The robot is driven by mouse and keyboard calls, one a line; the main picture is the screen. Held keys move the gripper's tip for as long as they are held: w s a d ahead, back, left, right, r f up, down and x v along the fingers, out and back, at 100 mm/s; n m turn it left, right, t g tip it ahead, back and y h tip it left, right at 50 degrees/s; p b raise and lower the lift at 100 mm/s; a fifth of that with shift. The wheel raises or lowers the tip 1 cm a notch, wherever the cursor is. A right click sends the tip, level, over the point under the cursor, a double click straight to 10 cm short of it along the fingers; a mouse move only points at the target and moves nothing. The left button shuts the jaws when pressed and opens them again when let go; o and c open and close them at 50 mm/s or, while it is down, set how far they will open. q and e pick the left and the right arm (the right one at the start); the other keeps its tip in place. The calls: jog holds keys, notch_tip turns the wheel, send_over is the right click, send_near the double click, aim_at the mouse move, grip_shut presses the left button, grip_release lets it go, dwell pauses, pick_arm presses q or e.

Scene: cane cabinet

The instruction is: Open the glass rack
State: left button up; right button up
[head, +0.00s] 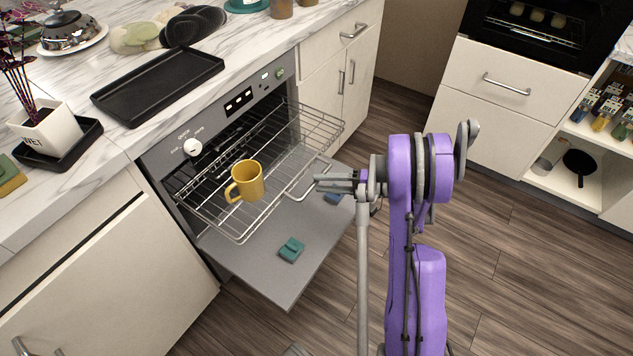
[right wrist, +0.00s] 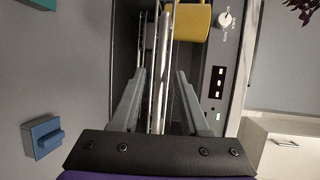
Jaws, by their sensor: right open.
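The glass rack (head: 238,239) is a silver wire rack that sticks out of the grey appliance, above its lowered door (head: 262,272). A yellow mug (head: 246,181) stands on the rack. My right gripper (head: 319,184) is at the rack's front edge, beside a wire loop there. In the right wrist view the gripper (right wrist: 161,76) is open, and metal rack bars (right wrist: 164,55) run between its fingers. I cannot tell whether the fingers touch them. Part of the mug (right wrist: 192,22) shows beyond the right finger. My left gripper is not in view.
A black tray (head: 160,85) and a potted plant (head: 45,130) stand on the marble counter. Wooden floor (head: 510,250) is clear at right.

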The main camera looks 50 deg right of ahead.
jog(key=v, duration=0.8)
jog(key=shift+p, duration=0.4)
jog(key=shift+s, duration=0.15)
